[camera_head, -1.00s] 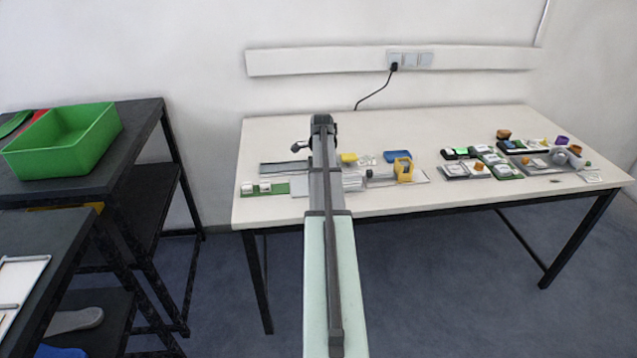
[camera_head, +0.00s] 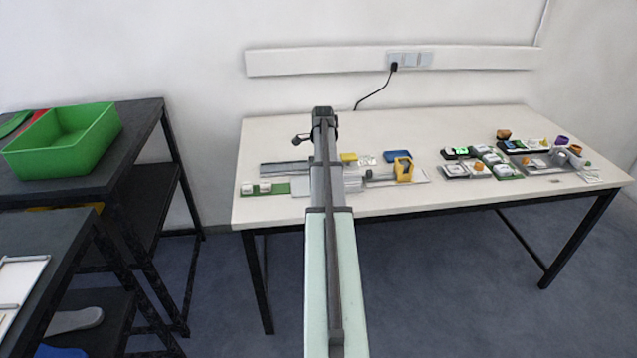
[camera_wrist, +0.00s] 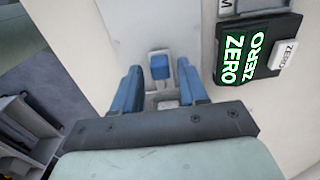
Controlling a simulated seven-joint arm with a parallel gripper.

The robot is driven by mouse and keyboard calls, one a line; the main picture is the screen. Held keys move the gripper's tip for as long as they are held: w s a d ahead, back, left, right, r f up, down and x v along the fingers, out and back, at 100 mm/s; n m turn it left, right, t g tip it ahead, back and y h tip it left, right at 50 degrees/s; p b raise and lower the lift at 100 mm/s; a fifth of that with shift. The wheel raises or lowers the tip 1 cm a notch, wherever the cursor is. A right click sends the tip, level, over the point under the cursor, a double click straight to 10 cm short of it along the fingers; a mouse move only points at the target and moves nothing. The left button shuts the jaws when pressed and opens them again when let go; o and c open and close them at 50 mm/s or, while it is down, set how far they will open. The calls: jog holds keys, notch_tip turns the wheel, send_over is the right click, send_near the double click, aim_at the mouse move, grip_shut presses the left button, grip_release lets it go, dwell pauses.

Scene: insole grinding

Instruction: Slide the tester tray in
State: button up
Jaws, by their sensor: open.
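In the wrist view, my gripper (camera_wrist: 161,92) has two blue fingers standing apart. Between them is a small blue block (camera_wrist: 160,70) on a pale grey piece (camera_wrist: 158,104); I cannot tell whether this is the tester tray's handle. The fingers do not visibly close on it. A black unit with a green-lit ZERO display (camera_wrist: 243,55) is to the right of the fingers. In the head view, my arm reaches over the white table and hides what lies behind it, and the fingers cannot be made out. The tester tray cannot be singled out there.
The white table (camera_head: 450,123) carries a green board (camera_head: 268,188) with white pieces at left, a yellow device (camera_head: 403,168) right of my arm, and several small modules (camera_head: 480,165) at right. A green bin (camera_head: 65,140) stands on the dark table at left. The table's back strip is clear.

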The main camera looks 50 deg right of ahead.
jog(key=shift+r, duration=2.2)
